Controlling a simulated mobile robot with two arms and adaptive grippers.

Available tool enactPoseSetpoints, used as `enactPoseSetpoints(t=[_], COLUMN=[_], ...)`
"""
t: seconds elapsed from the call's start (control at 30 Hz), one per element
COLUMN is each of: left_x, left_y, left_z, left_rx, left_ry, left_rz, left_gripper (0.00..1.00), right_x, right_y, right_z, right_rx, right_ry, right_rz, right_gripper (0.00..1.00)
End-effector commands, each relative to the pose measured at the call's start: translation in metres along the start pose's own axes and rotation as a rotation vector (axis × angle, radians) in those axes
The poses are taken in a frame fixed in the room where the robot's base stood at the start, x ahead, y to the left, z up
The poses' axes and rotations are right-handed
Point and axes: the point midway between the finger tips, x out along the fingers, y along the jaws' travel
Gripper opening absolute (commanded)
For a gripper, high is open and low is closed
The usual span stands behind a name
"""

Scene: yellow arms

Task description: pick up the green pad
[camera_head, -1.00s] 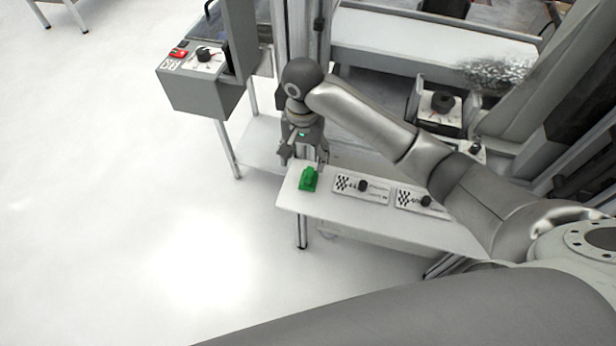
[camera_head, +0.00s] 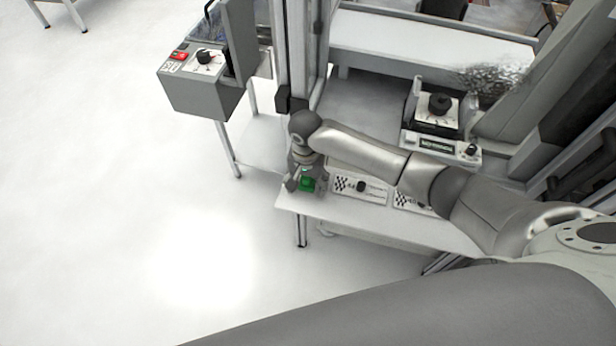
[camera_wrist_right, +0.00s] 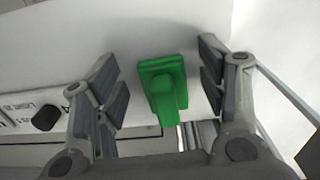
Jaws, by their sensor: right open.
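The green pad (camera_head: 307,184) sits on the white table (camera_head: 345,210) near its left end. In the head view my right gripper (camera_head: 306,187) is down over it and partly hides it. In the right wrist view the green pad (camera_wrist_right: 163,85), a flat plate with a raised block, lies between the two open fingers of my right gripper (camera_wrist_right: 163,88). Gaps show between the pad and both fingers in that view. My left gripper is not in view.
Two white plates with checker patterns and black knobs lie right of the pad, the nearer one (camera_head: 359,187) close to my gripper. A grey control box (camera_head: 200,85) stands to the left. Open floor (camera_head: 120,220) lies at the front left.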

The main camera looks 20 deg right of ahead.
Motion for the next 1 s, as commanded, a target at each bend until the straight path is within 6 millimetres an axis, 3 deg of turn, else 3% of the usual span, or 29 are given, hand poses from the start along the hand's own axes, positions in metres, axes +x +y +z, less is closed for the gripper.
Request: enactPoseSetpoints(t=[0.17,0.57,0.83,1.0], left_x=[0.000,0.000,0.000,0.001], left_y=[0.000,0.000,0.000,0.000], left_z=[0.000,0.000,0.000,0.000], left_rx=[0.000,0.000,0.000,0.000], left_ry=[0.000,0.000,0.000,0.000], left_rz=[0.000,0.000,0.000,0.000], left_gripper=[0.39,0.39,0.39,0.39], right_x=[0.000,0.000,-0.002,-0.013], right_y=[0.000,0.000,-0.001,-0.001], right_z=[0.000,0.000,0.000,-0.001], right_rx=[0.000,0.000,0.000,0.001], right_ry=[0.000,0.000,0.000,0.001], right_rz=[-0.001,-0.001,-0.001,-0.004], right_gripper=[0.65,0.16,0.16,0.16])
